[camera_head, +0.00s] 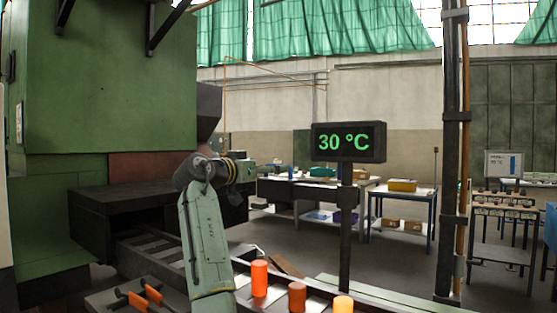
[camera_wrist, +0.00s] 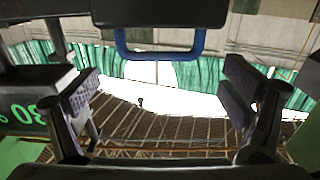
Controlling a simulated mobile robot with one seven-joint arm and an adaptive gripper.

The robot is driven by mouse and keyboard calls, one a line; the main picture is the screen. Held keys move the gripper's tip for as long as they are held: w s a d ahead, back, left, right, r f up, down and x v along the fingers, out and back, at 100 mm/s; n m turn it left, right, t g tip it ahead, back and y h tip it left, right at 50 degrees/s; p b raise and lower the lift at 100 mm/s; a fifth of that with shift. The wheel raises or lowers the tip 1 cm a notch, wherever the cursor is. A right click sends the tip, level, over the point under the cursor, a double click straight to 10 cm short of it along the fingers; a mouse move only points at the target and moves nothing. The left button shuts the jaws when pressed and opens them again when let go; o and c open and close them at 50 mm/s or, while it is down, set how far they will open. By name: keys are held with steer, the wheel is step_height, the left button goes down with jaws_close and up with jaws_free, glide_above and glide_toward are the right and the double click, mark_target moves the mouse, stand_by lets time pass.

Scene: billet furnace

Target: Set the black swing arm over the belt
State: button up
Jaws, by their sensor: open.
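My gripper (camera_wrist: 165,105) is open and empty in the wrist view, its two dark fingers wide apart with windows and roof behind them. In the head view my green arm rises from the bottom centre, and its folded wrist blocks part of the machine; the fingers are not clear there. The belt (camera_head: 165,250) is a dark track running from under the green furnace towards the lower right, partly behind my arm. Dark bars with orange ends (camera_head: 138,297) stand at the lower left; I cannot tell whether they belong to the black swing arm.
Glowing orange billets (camera_head: 259,278) stand along the front edge. A black display (camera_head: 348,142) reading 30 °C stands on a post behind them. A dark column (camera_head: 451,150) rises at right. Work tables (camera_head: 402,192) stand farther back, with open floor before them.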

mark_target(275, 179)
steer(key=p+x, duration=0.2)
steer(key=x, duration=0.1)
steer(key=p+x, duration=0.1)
steer(key=shift+w+d+r, duration=0.15)
steer(key=shift+w+r, duration=0.05)
steer(key=shift+r, duration=0.1)
steer(key=shift+w+d+f+p, duration=0.3)
steer(key=shift+w+d+p, duration=0.15)
steer(key=shift+w, duration=0.15)
steer(key=shift+c, duration=0.6)
steer(key=shift+a, duration=0.1)
steer(key=c, duration=1.6)
